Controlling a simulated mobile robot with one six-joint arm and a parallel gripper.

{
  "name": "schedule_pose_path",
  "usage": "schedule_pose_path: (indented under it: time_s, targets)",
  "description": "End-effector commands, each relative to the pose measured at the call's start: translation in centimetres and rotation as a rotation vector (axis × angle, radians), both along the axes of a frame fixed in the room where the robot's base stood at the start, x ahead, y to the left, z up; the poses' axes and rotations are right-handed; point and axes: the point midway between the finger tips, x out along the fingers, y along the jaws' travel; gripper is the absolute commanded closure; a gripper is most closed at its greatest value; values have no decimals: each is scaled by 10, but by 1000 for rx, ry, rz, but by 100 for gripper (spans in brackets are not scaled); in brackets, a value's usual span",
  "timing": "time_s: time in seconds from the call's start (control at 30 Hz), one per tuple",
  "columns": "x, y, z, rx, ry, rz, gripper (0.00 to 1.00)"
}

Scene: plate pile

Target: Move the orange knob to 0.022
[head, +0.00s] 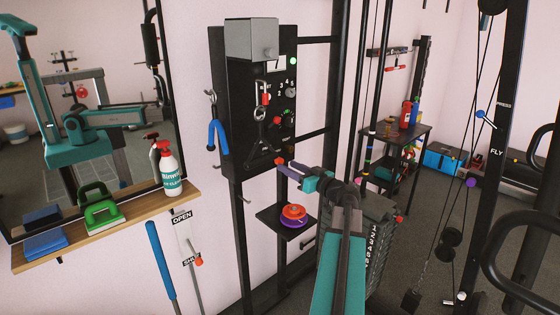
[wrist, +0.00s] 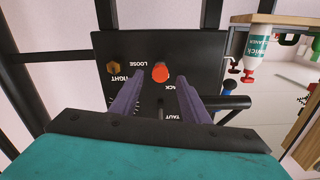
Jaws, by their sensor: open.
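The orange knob (wrist: 160,72) shows red-orange on the black panel (wrist: 207,48) in the wrist view, close to the words LOOSE and SLACK. My gripper (wrist: 160,80) is open, with its two purple fingers to the left and right of the knob in that view. I cannot tell whether either finger touches it. In the head view my gripper (head: 284,165) is at the lower right of the black panel (head: 239,130), with an orange-red spot at its fingertips. The knob's scale is not readable at this size.
A gold knob (wrist: 114,68) sits beside the orange one. A red knob (head: 277,122) and a hanging handle (head: 260,150) are on the panel. Below my gripper, a small shelf (head: 268,219) holds orange and purple discs (head: 294,213). Black rack posts stand close by.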

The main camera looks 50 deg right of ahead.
Motion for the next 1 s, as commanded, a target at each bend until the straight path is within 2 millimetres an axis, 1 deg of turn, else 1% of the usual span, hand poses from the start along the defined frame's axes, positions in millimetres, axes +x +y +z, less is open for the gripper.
schedule_pose_path:
  time_s: [0.03, 0.2, 0.4, 0.57, 0.87, 1.0]
  targets:
    - [9, -2, 2, 0, 0, 1, 58]
    - [33, -3, 2, 0, 0, 1, 58]
    - [52, -4, 1, 1, 0, 1, 58]
    - [59, -3, 0, 1, 0, 1, 58]
    - [59, -3, 0, 0, 0, 1, 58]
    - [59, -3, 0, 0, 0, 1, 82]
